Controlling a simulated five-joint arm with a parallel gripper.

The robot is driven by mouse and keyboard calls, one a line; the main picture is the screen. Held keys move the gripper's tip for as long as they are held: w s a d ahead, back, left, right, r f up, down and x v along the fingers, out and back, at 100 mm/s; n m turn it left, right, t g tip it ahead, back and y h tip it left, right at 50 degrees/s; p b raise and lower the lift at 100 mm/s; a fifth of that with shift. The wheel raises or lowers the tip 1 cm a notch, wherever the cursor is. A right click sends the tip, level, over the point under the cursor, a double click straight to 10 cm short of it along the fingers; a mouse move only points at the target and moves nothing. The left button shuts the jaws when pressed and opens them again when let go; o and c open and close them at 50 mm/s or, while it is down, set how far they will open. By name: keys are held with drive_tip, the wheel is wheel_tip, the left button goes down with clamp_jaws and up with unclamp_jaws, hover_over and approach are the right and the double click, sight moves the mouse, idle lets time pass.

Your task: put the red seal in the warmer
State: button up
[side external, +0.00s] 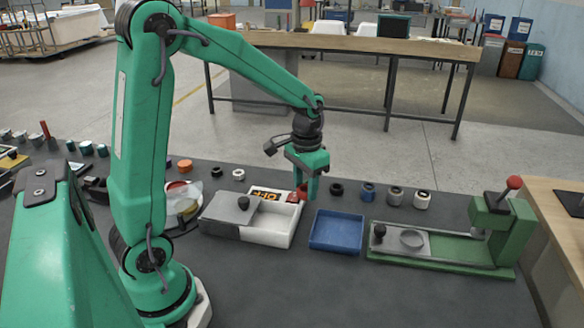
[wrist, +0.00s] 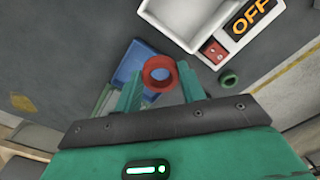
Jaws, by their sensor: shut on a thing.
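The red seal (wrist: 160,72) is a ring held between the fingers of my gripper (wrist: 160,80) in the wrist view. In the side view, my gripper (side external: 309,190) is above the table near the back right corner of the warmer, and the seal (side external: 302,191) is partly hidden by its fingers. The warmer (side external: 265,235) is a white box with an OFF sign and a red switch at its back. Its grey lid (side external: 222,210) with a black knob covers the left part, and the right part is open. The warmer (wrist: 187,15) also shows at the top of the wrist view.
A blue tray (side external: 336,231) lies right of the warmer. A green press (side external: 450,248) with a red-knobbed lever stands farther right. A dark ring (side external: 336,189) and several small cylinders (side external: 395,195) stand behind the tray. A plate (side external: 182,200) is left of the warmer.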

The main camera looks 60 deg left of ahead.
drive_tip(key=s+d+m, duration=0.3)
drive_tip(key=s+d, duration=0.2)
drive_tip(key=s, duration=0.3)
drive_tip(key=shift+s+d+f, duration=0.2)
drive_tip(key=shift+f, duration=0.1)
drive_tip(key=shift+a, duration=0.1)
hover_over(270, 227)
wheel_tip(270, 227, down, 7)
drive_tip(key=shift+f, duration=0.1)
drive_tip(key=shift+f, duration=1.9)
drive_tip(key=shift+f, duration=0.15)
